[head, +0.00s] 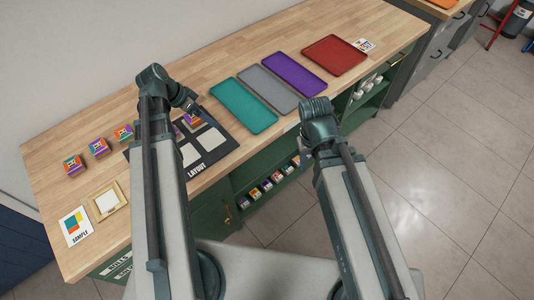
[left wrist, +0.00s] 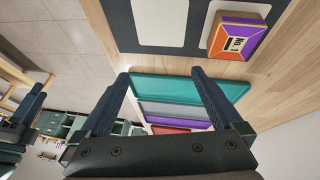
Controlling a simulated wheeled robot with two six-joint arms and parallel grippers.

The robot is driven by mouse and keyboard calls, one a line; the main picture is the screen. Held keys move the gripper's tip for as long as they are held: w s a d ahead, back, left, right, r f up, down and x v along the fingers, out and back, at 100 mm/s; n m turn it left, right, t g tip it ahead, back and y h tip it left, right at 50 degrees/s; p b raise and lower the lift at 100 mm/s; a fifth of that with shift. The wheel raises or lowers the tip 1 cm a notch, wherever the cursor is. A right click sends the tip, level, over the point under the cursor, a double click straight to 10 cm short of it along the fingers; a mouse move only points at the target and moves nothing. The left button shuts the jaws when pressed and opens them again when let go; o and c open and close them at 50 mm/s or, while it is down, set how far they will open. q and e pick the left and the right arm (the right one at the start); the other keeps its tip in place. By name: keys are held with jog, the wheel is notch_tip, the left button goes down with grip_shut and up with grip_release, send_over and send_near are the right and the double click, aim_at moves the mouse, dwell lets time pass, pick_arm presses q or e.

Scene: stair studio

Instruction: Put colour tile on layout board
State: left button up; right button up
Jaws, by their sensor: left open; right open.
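The dark layout board (head: 222,150) lies on the wooden bench with pale cells and is partly hidden by my left arm. A colour tile (head: 190,122) with orange and purple sides sits on the board, partly hidden. In the left wrist view, this tile (left wrist: 240,38) reads "No. 1" and lies over a pale cell. Several similar tiles, including one at the left (head: 75,165), stand in a row on the bench. My left gripper (left wrist: 166,85) is open and empty, with the tile outside its fingers. My right gripper (head: 303,160) is open, beside the bench front.
Teal (head: 244,106), grey (head: 268,87), purple (head: 294,74) and red (head: 334,55) trays lie right of the board. A sample card (head: 75,226) and a framed square (head: 107,202) lie at the front left. A shelf below holds several small boxes (head: 266,185).

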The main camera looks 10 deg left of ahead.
pick_arm(q)
jog(key=s+d+g, duration=0.1)
jog(key=d, duration=0.3)
jog(key=s+d+f+y, duration=0.1)
jog(key=d, duration=0.3)
jog(key=s+d+f+n+g+y, duration=0.1)
jog(key=s+d, duration=0.1)
jog(key=d, duration=0.3)
jog(key=shift+g, duration=0.3)
jog(key=s+d+n+y, duration=0.2)
jog(key=s+d+y, duration=0.2)
jog(key=s+d, duration=0.3)
jog(key=d, duration=0.3)
jog(key=shift+f, duration=0.15)
